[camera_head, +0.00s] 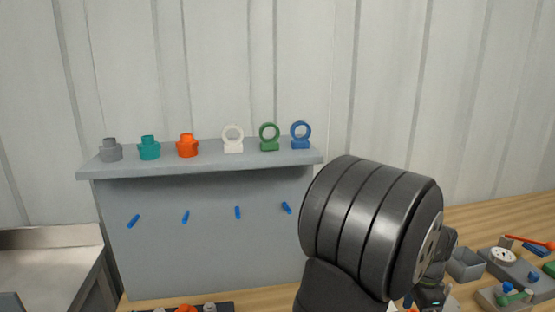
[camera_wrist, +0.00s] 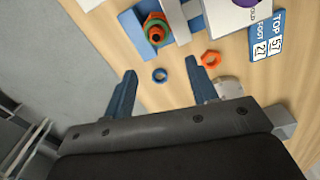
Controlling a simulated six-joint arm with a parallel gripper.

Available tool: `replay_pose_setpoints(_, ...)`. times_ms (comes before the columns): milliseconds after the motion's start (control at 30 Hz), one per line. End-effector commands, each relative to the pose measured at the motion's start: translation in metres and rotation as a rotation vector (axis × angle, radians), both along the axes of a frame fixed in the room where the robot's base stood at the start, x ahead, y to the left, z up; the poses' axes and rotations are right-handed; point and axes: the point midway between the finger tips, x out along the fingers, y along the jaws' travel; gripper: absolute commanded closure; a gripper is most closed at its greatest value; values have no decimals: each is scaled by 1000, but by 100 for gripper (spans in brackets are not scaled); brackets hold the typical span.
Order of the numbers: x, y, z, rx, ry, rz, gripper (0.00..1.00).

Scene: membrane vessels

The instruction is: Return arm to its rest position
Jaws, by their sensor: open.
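My gripper (camera_wrist: 161,68) is open in the wrist view, its two blue fingers spread wide apart with nothing between them in their grip. A small blue ring (camera_wrist: 160,75) lies on the wooden table, seen in the gap between the fingertips. An orange hex nut (camera_wrist: 211,59) lies near the right fingertip. In the head view my dark arm covers the right centre, and the gripper (camera_head: 430,295) shows only in part at its lower right. Whether the fingers touch anything cannot be told.
A grey shelf (camera_head: 200,160) holds grey, teal and orange vessels and white, green and blue ring pieces; blue pegs (camera_head: 186,217) stick out below. Right of my arm are a grey bin (camera_head: 466,265) and fixtures. The wrist view shows stacked rings (camera_wrist: 156,30) and a label card (camera_wrist: 266,36).

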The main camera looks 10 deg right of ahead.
Motion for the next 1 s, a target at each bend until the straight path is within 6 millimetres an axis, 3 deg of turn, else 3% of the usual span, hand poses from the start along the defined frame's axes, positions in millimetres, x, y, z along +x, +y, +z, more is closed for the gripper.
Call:
replay_pose_setpoints(133, 8, 28, -3, 1, 0, -49, 47)
replay_pose_setpoints(367, 7, 26, -36, 2, 1, -54, 47)
replay_pose_setpoints(767, 8, 26, -35, 0, 0, -93, 47)
replay_pose_setpoints(833, 8, 26, -35, 0, 0, -93, 39)
replay_pose_setpoints(1000, 8, 26, -35, 1, 0, -92, 6)
